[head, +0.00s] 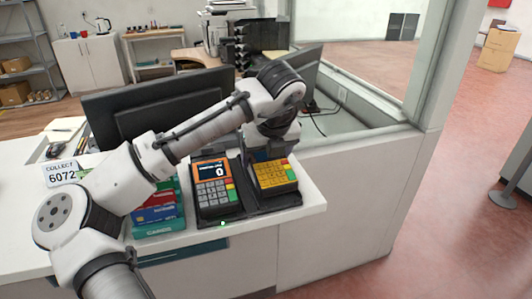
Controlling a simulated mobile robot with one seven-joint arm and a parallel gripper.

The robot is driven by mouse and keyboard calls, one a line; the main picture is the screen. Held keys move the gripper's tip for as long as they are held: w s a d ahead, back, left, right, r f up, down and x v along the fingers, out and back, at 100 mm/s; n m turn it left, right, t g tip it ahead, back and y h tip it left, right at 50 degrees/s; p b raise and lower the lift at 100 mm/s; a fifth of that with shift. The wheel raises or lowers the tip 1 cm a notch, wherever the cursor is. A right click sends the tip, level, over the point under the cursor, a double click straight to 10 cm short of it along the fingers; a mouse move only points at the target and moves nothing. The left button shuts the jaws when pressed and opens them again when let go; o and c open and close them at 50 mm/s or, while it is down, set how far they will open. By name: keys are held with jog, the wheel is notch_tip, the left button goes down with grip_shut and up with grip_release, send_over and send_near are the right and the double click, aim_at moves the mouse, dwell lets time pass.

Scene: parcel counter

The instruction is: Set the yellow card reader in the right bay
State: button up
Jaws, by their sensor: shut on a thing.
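The yellow card reader (275,178) is at the right bay of a black two-bay tray (262,208) on the white counter. Its keypad and coloured keys face up and towards the camera. My gripper (268,158) is shut on the reader's far end, and the fingertips are mostly hidden by the wrist and the reader. The reader looks roughly lined up with the bay. I cannot tell whether it rests on the bay floor or hangs slightly above it. An orange card reader (212,187) with a dark screen showing 0 sits in the left bay.
Coloured card boxes (157,212) stand left of the tray, partly behind my arm. A "COLLECT 6072" sign (62,174) stands further left. The counter's right end (316,195) is bare and close to the tray.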

jog(key=shift+f+b, duration=0.35)
jog(key=shift+f, duration=0.7)
dwell(0.5)
jog(key=o, duration=1.3)
jog(key=shift+c, duration=0.2)
